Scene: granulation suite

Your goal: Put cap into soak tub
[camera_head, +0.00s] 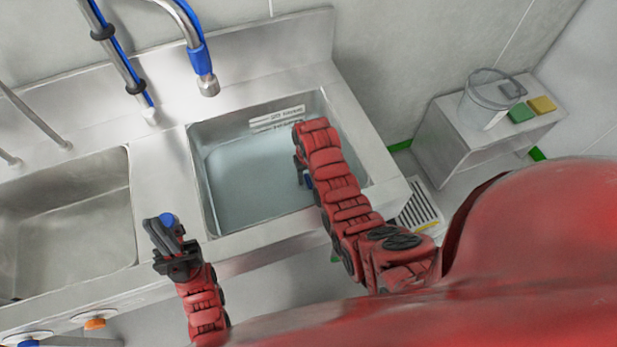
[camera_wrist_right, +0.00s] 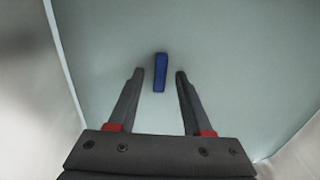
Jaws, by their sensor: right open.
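The soak tub (camera_head: 230,185) appears to be the right-hand basin of the steel sink, holding pale bluish liquid, with a label on its back wall. My right gripper (camera_head: 301,172) reaches down into it. In the right wrist view the right gripper (camera_wrist_right: 157,75) is open, and a narrow blue piece (camera_wrist_right: 160,72), possibly the cap, shows between and just beyond its fingertips, apart from both. It also shows as a blue spot (camera_head: 308,181) in the head view. My left gripper (camera_head: 162,222) is over the sink's front edge, with a rounded blue thing (camera_head: 167,219) at its fingertips; its grip is unclear.
An empty steel basin (camera_head: 75,215) lies to the left. A blue-sleeved faucet (camera_head: 201,70) hangs behind the tub. A steel side stand (camera_head: 455,140) at right carries a clear vessel (camera_head: 490,95) and green (camera_head: 521,112) and yellow (camera_head: 542,104) blocks.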

